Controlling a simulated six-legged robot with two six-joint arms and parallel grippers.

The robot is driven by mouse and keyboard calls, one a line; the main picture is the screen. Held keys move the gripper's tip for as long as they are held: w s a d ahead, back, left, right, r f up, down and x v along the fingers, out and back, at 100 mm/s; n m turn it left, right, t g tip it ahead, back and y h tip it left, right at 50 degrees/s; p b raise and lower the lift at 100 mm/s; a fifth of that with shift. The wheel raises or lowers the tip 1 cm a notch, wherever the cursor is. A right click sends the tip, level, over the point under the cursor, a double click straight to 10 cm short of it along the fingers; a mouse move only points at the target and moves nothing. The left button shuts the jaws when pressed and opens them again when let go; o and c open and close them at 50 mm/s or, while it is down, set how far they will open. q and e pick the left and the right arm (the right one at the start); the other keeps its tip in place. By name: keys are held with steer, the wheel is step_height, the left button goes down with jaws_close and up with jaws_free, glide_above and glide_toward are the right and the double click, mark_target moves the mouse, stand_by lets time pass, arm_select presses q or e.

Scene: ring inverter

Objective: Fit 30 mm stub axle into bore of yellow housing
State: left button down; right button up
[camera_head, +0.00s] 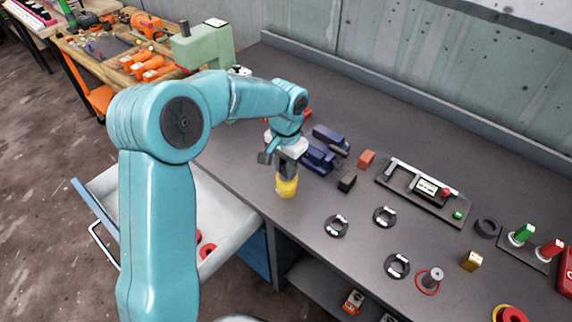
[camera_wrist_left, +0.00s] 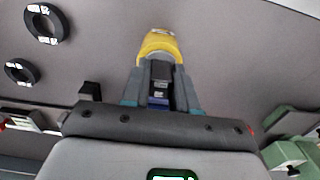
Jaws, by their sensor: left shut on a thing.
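My left gripper (camera_head: 284,172) is shut on a yellow cylindrical piece (camera_head: 287,187), which looks like the yellow housing. It is upright at the front left of the grey bench; whether it touches the bench is unclear. In the left wrist view the yellow piece (camera_wrist_left: 158,43) sticks out beyond the fingertips of the gripper (camera_wrist_left: 160,85), and its bore cannot be made out. A short grey cylinder (camera_head: 436,275) stands at a red ring (camera_head: 427,285) towards the front right; it may be the stub axle, but I cannot tell its size. My right gripper is not in view.
Black rings (camera_head: 337,226) lie right of the gripper. A dark blue vise (camera_head: 320,150), black block (camera_head: 347,183) and orange block (camera_head: 366,159) are close by. A gauge plate (camera_head: 425,193) lies behind. An open drawer (camera_head: 225,205) is below left; red and green posts (camera_head: 522,233) stand far right.

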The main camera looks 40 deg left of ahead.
arm_select(q)
steer(key=shift+w+f, duration=0.1)
steer(key=shift+f, duration=0.1)
steer(key=c, duration=0.8)
jaws_free()
step_height(320, 180, up, 16)
steer(key=shift+r, duration=0.2)
